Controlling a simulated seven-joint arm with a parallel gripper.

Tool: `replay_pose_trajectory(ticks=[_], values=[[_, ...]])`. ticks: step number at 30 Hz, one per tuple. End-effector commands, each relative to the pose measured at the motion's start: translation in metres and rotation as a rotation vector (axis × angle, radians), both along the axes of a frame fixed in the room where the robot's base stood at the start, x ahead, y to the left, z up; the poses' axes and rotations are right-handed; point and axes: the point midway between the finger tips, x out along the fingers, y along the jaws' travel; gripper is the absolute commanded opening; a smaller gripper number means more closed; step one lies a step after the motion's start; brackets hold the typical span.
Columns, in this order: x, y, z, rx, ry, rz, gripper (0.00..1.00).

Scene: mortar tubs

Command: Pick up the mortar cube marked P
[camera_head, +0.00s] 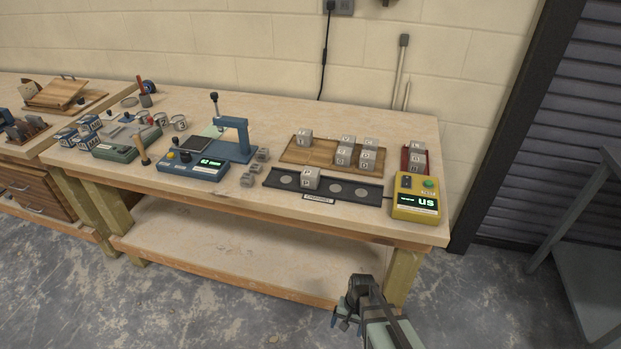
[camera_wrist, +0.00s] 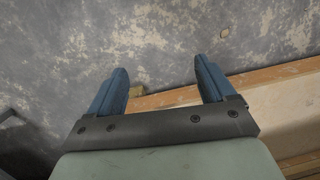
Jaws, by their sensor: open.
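A grey mortar cube (camera_head: 310,178) sits on the dark strip tray (camera_head: 345,202) near the bench's front edge, and its front mark looks like P, though the letters are small. Other grey cubes with faint letters stand on the wooden tray (camera_head: 290,158) behind it, one alone at the left and several grouped at the right. My gripper (camera_head: 342,319) is low in front of the bench, well apart from the cubes. In the wrist view my gripper (camera_wrist: 162,78) has its two blue fingers wide apart with nothing between them; no cube shows there.
A yellow meter (camera_head: 416,198) stands right of the strip tray, with a red rack (camera_head: 404,158) of cubes behind it. The bench's front edge (camera_head: 270,208) lies between my gripper and the cubes.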

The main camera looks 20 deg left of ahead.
Motion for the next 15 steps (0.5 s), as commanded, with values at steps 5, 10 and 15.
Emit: replay_pose_trajectory(ticks=[5, 10, 15], values=[[0.040, 0.074, 0.039, 0.065, -0.084, -0.007, 0.83], [0.063, 0.146, 0.082, 0.138, -0.145, -0.016, 0.83], [0.075, 0.220, 0.131, 0.221, -0.195, -0.026, 0.83]])
